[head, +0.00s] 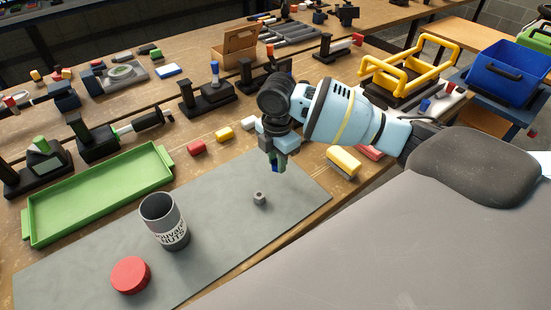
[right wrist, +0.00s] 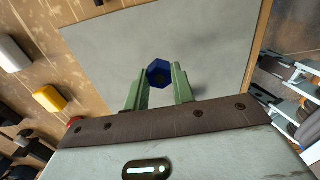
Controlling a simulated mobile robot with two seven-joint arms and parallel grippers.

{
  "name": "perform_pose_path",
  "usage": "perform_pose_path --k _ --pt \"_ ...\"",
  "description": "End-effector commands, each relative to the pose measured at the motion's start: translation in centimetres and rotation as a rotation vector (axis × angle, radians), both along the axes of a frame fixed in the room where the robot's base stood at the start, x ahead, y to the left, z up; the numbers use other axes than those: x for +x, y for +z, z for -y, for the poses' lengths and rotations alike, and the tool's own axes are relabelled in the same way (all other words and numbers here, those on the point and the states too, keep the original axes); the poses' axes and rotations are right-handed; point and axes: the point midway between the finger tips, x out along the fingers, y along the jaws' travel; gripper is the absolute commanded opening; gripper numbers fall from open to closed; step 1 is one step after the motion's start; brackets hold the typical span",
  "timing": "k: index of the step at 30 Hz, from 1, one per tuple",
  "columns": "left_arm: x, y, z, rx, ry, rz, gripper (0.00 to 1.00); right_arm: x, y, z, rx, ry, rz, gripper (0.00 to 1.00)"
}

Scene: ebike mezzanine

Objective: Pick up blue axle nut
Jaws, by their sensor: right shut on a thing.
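The blue axle nut (right wrist: 158,74) is a small hexagonal nut between the fingertips of my right gripper in the right wrist view. My right gripper (right wrist: 156,82) has green fingers and is shut on it. In the head view the right gripper (head: 275,163) hangs over the far right part of the grey mat (head: 225,230), with a bit of the blue nut (head: 275,169) showing at its tips. A small grey nut (head: 259,198) lies on the mat, just below the gripper in the picture. My left gripper does not show.
On the mat stand a grey can (head: 164,222) with lettering and a red round lid (head: 131,275). A green tray (head: 100,195) lies to the left. Red (head: 196,148), yellow (head: 224,134) and white blocks line the mat's far side. A yellow-and-grey block (head: 343,161) sits at the right.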

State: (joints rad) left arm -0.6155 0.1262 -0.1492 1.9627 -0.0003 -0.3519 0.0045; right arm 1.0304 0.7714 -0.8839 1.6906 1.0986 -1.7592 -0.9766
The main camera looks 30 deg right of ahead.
Motion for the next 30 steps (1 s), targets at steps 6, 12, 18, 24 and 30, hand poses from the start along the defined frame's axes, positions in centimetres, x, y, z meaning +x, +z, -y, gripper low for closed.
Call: perform_pose_path --k 6,12,18,24,30 --pt "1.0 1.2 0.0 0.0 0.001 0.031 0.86 -5.2 1.0 -1.6 0.001 0.004 0.008 0.01" --pt "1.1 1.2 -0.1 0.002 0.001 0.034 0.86 -9.4 1.2 -3.0 0.001 0.003 0.006 0.01" --pt "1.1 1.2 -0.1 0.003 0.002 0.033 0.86 -12.0 1.4 -3.8 0.0 0.001 0.004 0.01" --pt "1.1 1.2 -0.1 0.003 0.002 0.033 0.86 -13.2 1.5 -4.2 0.0 -0.001 0.004 0.01" --pt "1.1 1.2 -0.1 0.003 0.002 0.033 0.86 -13.3 1.5 -4.2 0.0 -0.002 0.004 0.01"
